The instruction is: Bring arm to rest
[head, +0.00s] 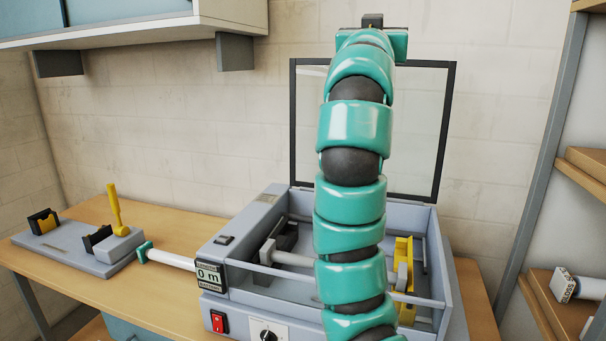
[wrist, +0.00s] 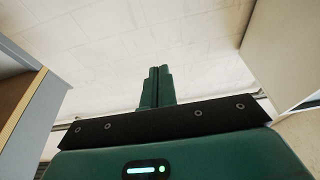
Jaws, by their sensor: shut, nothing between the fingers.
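My arm rises in teal segments in front of the laminator in the head view, and its end (head: 372,22) is at the top of the picture, high above the machine. In the wrist view my gripper (wrist: 157,72) is shut and empty, its two fingers together. It points up toward the pale ceiling or wall and touches nothing there. The grey roll laminator (head: 222,253) stands on the wooden table with its framed clear lid (head: 425,130) raised. My arm hides the middle of the machine.
A grey fixture (head: 75,255) with a yellow lever (head: 115,207) stands on the table (head: 150,295) at left. A white roll (head: 170,258) lies between it and the laminator. A wall cabinet (head: 130,28) hangs upper left. Shelves (head: 570,300) with a white-and-grey item (head: 578,285) stand at right.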

